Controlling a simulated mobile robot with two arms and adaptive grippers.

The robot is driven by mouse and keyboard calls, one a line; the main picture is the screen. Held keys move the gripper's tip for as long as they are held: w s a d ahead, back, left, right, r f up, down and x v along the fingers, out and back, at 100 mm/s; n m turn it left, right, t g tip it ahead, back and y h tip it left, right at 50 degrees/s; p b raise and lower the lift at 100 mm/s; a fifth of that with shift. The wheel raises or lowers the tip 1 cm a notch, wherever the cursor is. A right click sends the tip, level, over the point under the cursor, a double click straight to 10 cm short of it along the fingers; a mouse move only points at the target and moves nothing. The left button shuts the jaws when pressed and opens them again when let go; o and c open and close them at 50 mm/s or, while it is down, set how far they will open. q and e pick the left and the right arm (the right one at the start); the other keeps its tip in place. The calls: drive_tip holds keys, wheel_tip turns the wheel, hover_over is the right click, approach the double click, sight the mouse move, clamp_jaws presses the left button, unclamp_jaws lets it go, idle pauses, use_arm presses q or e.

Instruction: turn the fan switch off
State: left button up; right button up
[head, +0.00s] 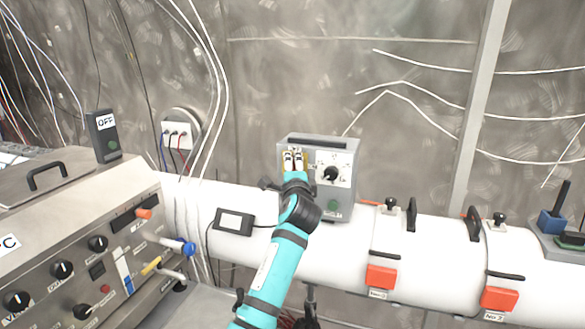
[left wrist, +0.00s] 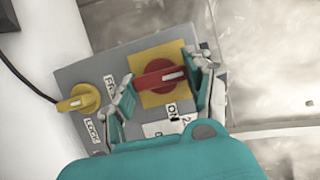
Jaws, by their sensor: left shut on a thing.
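A red rotary switch (left wrist: 158,79) sits on a yellow square plate on a grey box, in the left wrist view. A label reading ON lies just below it, and its white mark is toward the right end of the handle. My left gripper (left wrist: 166,84) is shut on the red switch, one finger on each side. In the head view my left gripper (head: 293,160) is at the left part of the grey box (head: 345,144), with a little yellow showing behind the fingers. The red switch is hidden there. My right gripper is not in view.
A yellow knob (left wrist: 78,98) with LOCK and FREE labels is beside the red switch. A black knob (head: 331,174) and a green button (head: 333,207) are right of my gripper. The white pipe (head: 345,255) runs below. A control console (head: 90,260) stands left.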

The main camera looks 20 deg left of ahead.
use_arm(q)
drive_tip(key=shift+f, duration=0.1)
idle(0.5)
drive_tip(key=o, duration=1.2)
drive_tip(key=shift+s, duration=0.1)
drive_tip(key=v, duration=1.2)
